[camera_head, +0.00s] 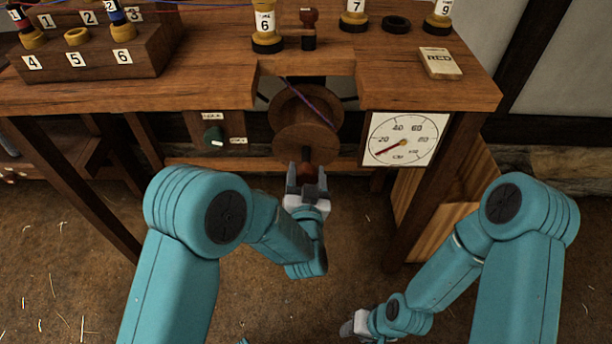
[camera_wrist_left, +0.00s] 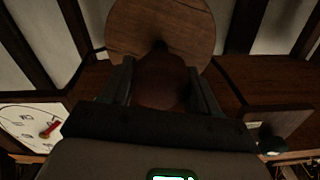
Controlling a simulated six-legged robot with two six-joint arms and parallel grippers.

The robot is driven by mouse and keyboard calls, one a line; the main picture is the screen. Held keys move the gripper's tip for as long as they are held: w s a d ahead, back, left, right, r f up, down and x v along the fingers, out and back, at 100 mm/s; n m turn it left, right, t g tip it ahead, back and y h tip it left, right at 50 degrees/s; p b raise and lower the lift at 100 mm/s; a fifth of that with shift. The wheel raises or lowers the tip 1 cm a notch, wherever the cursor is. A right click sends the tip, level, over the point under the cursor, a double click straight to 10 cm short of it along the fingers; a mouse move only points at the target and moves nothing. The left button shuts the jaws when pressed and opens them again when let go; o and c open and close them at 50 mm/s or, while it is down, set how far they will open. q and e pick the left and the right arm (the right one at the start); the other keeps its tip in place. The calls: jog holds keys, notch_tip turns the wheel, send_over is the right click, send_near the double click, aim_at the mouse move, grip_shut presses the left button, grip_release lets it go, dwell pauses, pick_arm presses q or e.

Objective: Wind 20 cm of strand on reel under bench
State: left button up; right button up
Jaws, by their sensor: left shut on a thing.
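The wooden reel (camera_head: 306,140) hangs under the bench in its front notch, its round flange facing me. A blue and red strand (camera_head: 312,104) runs over its core. My left gripper (camera_head: 307,178) is shut on the reel's dark reddish-brown handle (camera_head: 306,170). In the left wrist view the handle (camera_wrist_left: 160,82) sits between the two fingers, with the flange (camera_wrist_left: 162,30) behind it. The dial (camera_head: 404,139) on the right has its red needle at the low end, below 20. My right gripper (camera_head: 358,324) is low near the floor, its fingers too unclear to read.
A dark green knob (camera_head: 213,137) with two labels sits left of the reel. On the bench (camera_head: 200,92) stand a numbered rack (camera_head: 100,55), several bobbins, a dark ring (camera_head: 396,24) and a small labelled block (camera_head: 440,63). A wooden panel (camera_head: 432,210) leans under the right side.

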pick_arm(q)
jog(key=m, duration=0.2)
jog(key=shift+r+m, duration=0.15)
jog(key=shift+m, duration=0.25)
jog(key=m, duration=0.3)
jog(key=shift+d+m, duration=0.1)
jog(key=shift+m, duration=0.2)
jog(key=m, duration=0.3)
jog(key=shift+m, duration=0.3)
jog(key=m, duration=0.3)
jog(key=shift+m, duration=0.4)
jog(key=m+p, duration=0.1)
jog(key=m, duration=0.9)
jog(key=shift+p, duration=0.4)
jog(key=shift+m, duration=0.3)
